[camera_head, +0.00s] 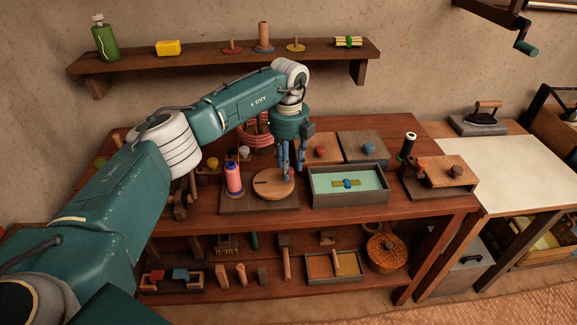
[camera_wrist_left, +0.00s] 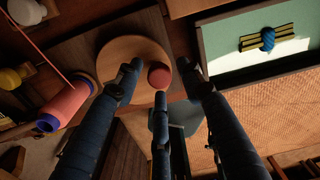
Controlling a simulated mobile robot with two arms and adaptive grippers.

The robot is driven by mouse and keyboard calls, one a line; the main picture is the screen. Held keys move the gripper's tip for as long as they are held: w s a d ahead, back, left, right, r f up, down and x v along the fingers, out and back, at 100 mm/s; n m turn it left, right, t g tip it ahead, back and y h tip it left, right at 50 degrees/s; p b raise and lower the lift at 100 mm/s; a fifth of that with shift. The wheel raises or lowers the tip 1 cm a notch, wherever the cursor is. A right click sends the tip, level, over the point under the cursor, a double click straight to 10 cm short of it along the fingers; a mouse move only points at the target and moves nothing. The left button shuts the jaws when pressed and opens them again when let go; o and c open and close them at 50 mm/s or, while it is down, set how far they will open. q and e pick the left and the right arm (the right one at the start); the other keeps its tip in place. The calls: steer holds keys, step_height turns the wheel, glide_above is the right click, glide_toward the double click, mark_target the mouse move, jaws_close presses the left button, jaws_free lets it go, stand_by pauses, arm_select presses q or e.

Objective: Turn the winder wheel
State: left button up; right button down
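The winder wheel is a round pale wooden disc (camera_head: 268,187) on a dark wooden base (camera_head: 262,208); it also shows in the left wrist view (camera_wrist_left: 118,55). A reddish-brown round knob (camera_wrist_left: 158,77) stands near the disc's edge. A pink thread spool (camera_head: 234,178) stands on the base left of the disc. My left gripper (camera_head: 287,174) points down over the right part of the disc. In the left wrist view its three dark blue fingers are spread around the knob, with small gaps visible at the sides. Contact at the near finger is unclear. My right gripper is not in view.
A grey tray (camera_head: 350,202) with a pale green inside and a tied yellow-black bundle (camera_head: 347,184) stands close right of the wheel. A lower shelf holds blocks and a round basket (camera_head: 386,253). A wall shelf (camera_head: 215,63) runs above.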

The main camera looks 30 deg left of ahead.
arm_select(q)
steer(key=shift+s+f, duration=0.1)
step_height(320, 180, up, 12)
stand_by(0.6)
stand_by(0.8)
